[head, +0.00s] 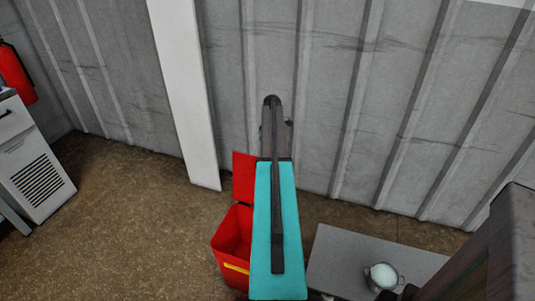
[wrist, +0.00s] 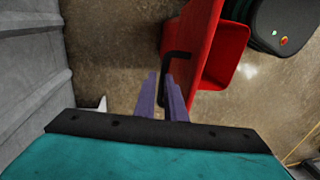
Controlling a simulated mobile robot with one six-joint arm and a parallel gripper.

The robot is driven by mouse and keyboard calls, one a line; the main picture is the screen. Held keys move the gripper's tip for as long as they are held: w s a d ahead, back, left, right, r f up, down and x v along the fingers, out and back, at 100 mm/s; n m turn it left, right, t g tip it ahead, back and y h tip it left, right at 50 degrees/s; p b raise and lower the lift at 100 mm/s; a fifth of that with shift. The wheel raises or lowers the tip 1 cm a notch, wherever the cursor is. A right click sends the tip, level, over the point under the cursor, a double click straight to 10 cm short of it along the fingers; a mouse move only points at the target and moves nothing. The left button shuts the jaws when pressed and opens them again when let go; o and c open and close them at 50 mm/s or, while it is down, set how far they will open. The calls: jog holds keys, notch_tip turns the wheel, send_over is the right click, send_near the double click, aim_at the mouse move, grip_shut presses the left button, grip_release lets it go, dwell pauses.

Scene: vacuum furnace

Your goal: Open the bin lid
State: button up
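The red bin (head: 232,236) stands on the floor, partly hidden behind my arm in the head view. Its red lid (head: 244,177) is raised, about upright at the bin's back edge, and the bin's inside shows. In the wrist view the lid (wrist: 198,28) stands on edge beside the open bin (wrist: 226,58). A bent black handle (wrist: 177,54) sticks out from the lid. My gripper (wrist: 160,82) has its two purple fingers close together, with the handle's bar between their tips. In the head view my arm hides the fingers.
A corrugated grey wall (head: 330,90) with a white post (head: 184,90) rises behind the bin. A grey table (head: 335,262) with a metal pot (head: 382,277) is at the lower right. A white cabinet (head: 38,165) and a fire extinguisher (head: 16,75) are at the left.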

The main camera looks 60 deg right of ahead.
jog(key=o, duration=0.5)
jog(key=f, duration=0.4)
jog(key=shift+s+f, duration=0.1)
jog(key=shift+s, duration=0.2)
jog(key=shift+o, duration=0.2)
jog(key=shift+a, duration=0.1)
jog(key=shift+w+a, duration=0.1)
jog(key=shift+a, duration=0.05)
jog(key=d+r, duration=0.3)
jog(key=r, duration=1.4)
jog(key=shift+w+d+r+b, duration=0.2)
jog(key=shift+w+r+b, duration=0.2)
jog(key=shift+w, duration=0.05)
